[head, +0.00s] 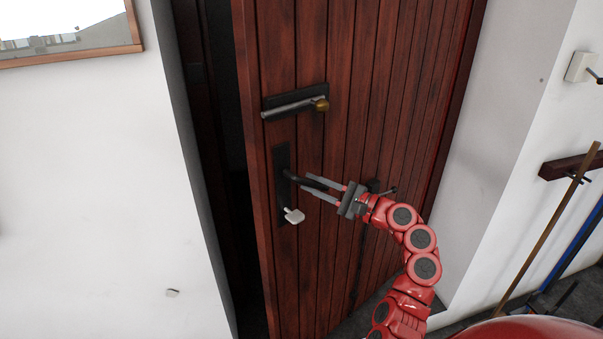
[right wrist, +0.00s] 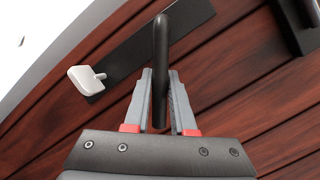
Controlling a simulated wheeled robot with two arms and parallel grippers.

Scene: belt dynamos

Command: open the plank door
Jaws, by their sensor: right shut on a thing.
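The plank door (head: 345,130) is dark red-brown wood and stands ajar, with a dark gap along its left edge in the head view. A black lever handle (head: 303,181) on a black plate (head: 282,170) sits near that edge. My right gripper (head: 322,188) is shut on the handle; in the right wrist view its two grey fingers (right wrist: 160,95) lie on either side of the black lever (right wrist: 161,60). A white key-like piece (head: 294,215) sticks out at the plate's lower end, and also shows in the right wrist view (right wrist: 86,79). My left gripper is not in view.
A bolt-like latch (head: 296,103) with a brass-coloured knob is above the handle. White wall (head: 90,180) flanks the opening on the left. At right, a wooden rack (head: 570,165) holds long-handled tools (head: 550,236) against the wall.

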